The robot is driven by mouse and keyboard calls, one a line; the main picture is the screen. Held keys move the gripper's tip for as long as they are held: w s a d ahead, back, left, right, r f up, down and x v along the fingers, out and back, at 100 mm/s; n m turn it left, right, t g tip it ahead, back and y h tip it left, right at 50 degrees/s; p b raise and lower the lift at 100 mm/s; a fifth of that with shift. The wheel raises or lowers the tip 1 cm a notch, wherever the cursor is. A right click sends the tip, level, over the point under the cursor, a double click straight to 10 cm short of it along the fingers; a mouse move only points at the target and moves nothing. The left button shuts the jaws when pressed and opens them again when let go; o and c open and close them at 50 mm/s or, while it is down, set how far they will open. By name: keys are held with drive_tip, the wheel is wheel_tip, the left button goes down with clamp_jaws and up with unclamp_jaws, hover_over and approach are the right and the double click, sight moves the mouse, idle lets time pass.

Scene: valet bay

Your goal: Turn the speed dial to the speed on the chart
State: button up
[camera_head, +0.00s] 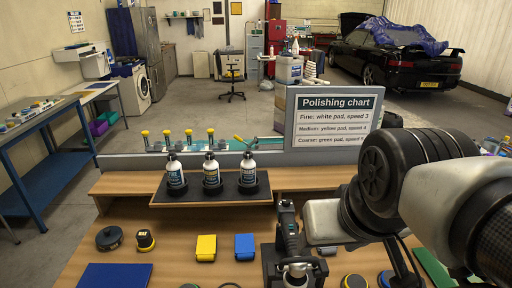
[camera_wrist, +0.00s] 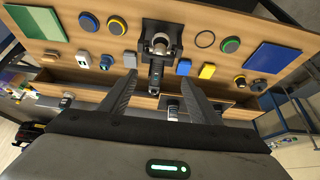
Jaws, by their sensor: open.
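The polishing chart (camera_head: 337,102) stands at the back of the bench. Its Fine line reads white pad, speed 3; the Medium and Coarse lines name yellow and green pads, with speed digits too small to read surely. A black polisher with a silver head (camera_head: 290,238) stands at the bench's middle front; it also shows in the wrist view (camera_wrist: 156,72). I cannot make out its speed dial or setting. My gripper (camera_wrist: 157,92) is open and empty, its fingers apart on either side of the polisher's handle in the picture. Its fingertips are not clear in the head view.
Three bottles stand on a raised black tray (camera_head: 230,196) left of the polisher. Yellow (camera_head: 206,247) and blue (camera_head: 245,246) blocks, round pads (camera_head: 109,238) and a blue mat (camera_head: 115,276) lie on the bench. My arm covers the bench's right side.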

drive_tip(key=shift+w, duration=0.25)
drive_tip(key=c, duration=0.5)
drive_tip(key=shift+o, duration=0.2)
drive_tip(key=m+g+h+b, duration=0.2)
drive_tip(key=m+b, duration=0.2)
drive_tip(key=b, duration=0.6)
hover_over(286, 201)
drive_tip(key=s+a, duration=0.3)
drive_tip(key=s, duration=0.4)
wheel_tip(286, 201, down, 4)
drive_tip(key=shift+t, duration=0.3)
drive_tip(key=b+x, duration=0.1)
drive_tip(key=x, duration=1.6)
drive_tip(key=shift+w+f, duration=0.1)
drive_tip(key=shift+f, duration=0.05)
drive_tip(key=shift+a+m, duration=0.1)
drive_tip(key=shift+m, duration=0.2)
clamp_jaws()
